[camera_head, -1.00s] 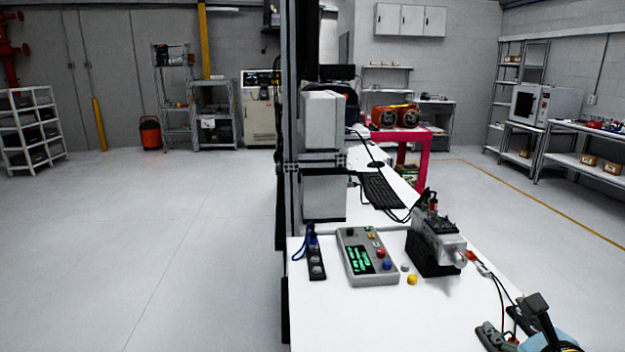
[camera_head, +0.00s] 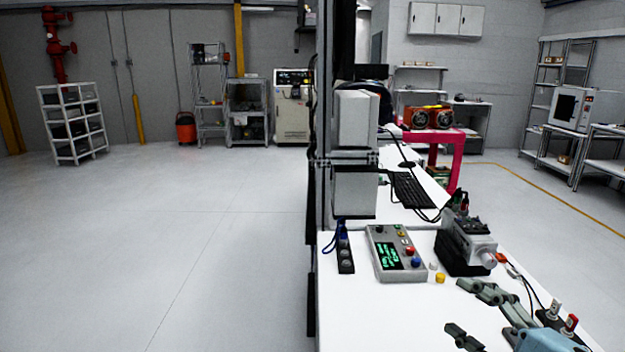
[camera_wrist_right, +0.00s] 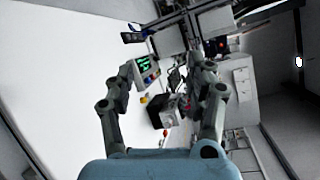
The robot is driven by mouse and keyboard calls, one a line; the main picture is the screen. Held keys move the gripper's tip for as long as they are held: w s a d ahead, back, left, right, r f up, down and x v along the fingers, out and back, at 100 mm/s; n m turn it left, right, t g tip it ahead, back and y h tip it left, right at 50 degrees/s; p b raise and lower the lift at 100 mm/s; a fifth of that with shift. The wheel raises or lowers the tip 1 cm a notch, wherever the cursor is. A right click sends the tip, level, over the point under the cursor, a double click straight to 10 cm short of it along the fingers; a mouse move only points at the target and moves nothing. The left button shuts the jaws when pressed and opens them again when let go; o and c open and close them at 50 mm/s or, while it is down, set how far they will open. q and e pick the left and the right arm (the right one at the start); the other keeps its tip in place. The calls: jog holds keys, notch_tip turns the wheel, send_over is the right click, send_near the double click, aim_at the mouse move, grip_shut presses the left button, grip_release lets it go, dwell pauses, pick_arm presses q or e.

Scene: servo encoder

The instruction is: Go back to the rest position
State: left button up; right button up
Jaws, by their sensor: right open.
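My right gripper (camera_head: 458,308) reaches in from the lower right of the head view, with a blue body and grey-green fingers. Its fingers are spread and nothing shows between them. It appears over the white table (camera_head: 385,315), in front of the servo motor (camera_head: 468,248); its height is hard to judge. In the right wrist view the open fingers (camera_wrist_right: 163,68) frame the motor (camera_wrist_right: 167,113) and the grey control box with a green display (camera_wrist_right: 147,68), both beyond the fingertips. The control box also shows in the head view (camera_head: 394,250). My left gripper is out of view.
A black strip with round knobs (camera_head: 345,250) lies left of the control box. Wired connectors (camera_head: 560,318) lie close beside my right gripper. A keyboard (camera_head: 408,190) is farther back. The floor left of the table is open.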

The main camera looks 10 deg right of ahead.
jog(key=s+a+f+n+g+y, duration=0.25)
jog(key=s+a+n+g, duration=0.75)
jog(key=n, duration=0.6)
jog(key=s+d+f+n+g+h, duration=0.15)
jog(key=s+d+n+h, duration=0.25)
jog(key=s+d+h, duration=0.6)
jog(key=s+d+f+g+y+b, duration=0.15)
jog(key=f+b, duration=0.35)
jog(key=f, duration=1.2)
jog(key=d+f+b, duration=0.2)
jog(key=f+b, duration=0.2)
jog(key=f, duration=1.3)
jog(key=s+f+g+b, duration=0.1)
jog(key=s+f+b, duration=0.3)
jog(key=s+f, duration=0.5)
jog(key=s+d+f+b, duration=0.1)
jog(key=s+f+b, duration=0.3)
jog(key=s+f, duration=0.6)
notch_tip(320, 180, down, 7)
jog(key=shift+r+m+g, duration=0.1)
jog(key=shift+m+g, duration=0.3)
